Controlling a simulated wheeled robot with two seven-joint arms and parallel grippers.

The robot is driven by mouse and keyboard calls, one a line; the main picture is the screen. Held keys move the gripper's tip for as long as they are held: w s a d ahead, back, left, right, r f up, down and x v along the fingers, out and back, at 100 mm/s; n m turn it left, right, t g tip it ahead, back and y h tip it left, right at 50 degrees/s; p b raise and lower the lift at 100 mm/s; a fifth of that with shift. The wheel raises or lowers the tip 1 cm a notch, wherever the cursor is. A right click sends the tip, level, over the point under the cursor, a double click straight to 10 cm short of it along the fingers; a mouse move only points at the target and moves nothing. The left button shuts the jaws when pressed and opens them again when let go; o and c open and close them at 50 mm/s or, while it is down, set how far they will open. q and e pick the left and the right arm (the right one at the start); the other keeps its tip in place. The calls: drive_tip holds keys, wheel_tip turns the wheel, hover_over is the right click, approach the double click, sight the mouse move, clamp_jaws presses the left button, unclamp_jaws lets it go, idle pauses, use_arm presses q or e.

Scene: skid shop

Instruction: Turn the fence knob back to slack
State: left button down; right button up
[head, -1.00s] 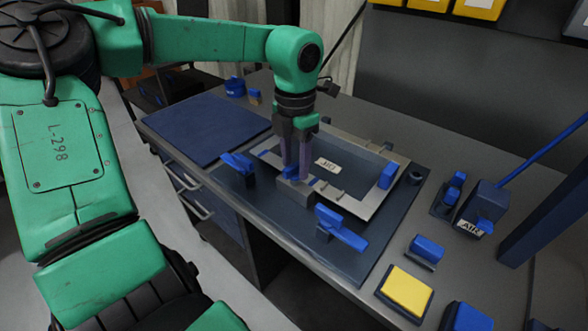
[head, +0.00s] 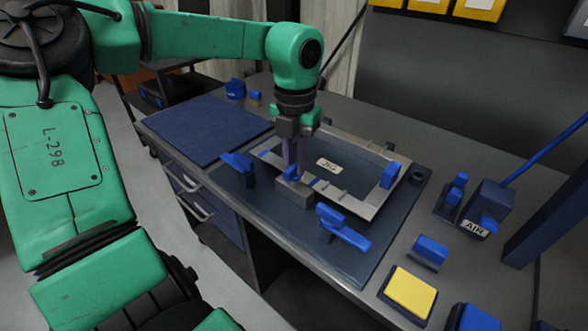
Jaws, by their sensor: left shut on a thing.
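The fence knob (head: 294,176) is a small blue knob on a grey block (head: 296,194) at the near edge of a metal frame (head: 372,207) on the dark blue base plate. My left gripper (head: 294,172) points straight down and is shut on the knob, its fingers partly hiding it. The knob's exact angle cannot be told. My right gripper is not in view.
Blue clamp handles stand left (head: 238,165) and right (head: 343,230) of the block. A blue mat (head: 205,128) lies to the left. A yellow pad (head: 410,293), a small blue-topped block (head: 430,250) and an AIR valve box (head: 486,208) are to the right.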

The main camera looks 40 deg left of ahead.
use_arm(q)
drive_tip(key=shift+w+r, duration=0.1)
drive_tip(key=shift+w, duration=0.1)
drive_tip(key=n+b, duration=0.1)
drive_tip(key=n, duration=0.1)
drive_tip(key=shift+a+n, duration=0.1)
drive_tip(key=shift+n, duration=1.3)
